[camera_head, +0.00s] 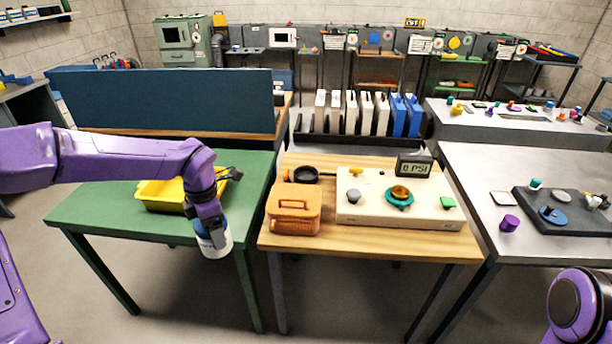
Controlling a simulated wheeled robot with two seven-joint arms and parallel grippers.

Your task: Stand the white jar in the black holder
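The white jar (216,247), with a blue upper part, hangs below my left gripper (209,222) in front of the green table's right front edge. My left gripper points down and appears shut on the jar's top; the fingertips are partly hidden. The jar is roughly upright with a slight tilt. The black holder (305,174), a round dark ring with an open top, sits at the back left of the wooden table, behind the orange box. It looks empty. Only a purple part of my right arm shows at the lower right; its gripper is out of view.
An orange box (294,209) with a handle stands in front of the holder. A cream control panel (375,214) and a pressure display (413,167) are to its right. A yellow tray (160,196) lies on the green table (92,204). A gap separates both tables.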

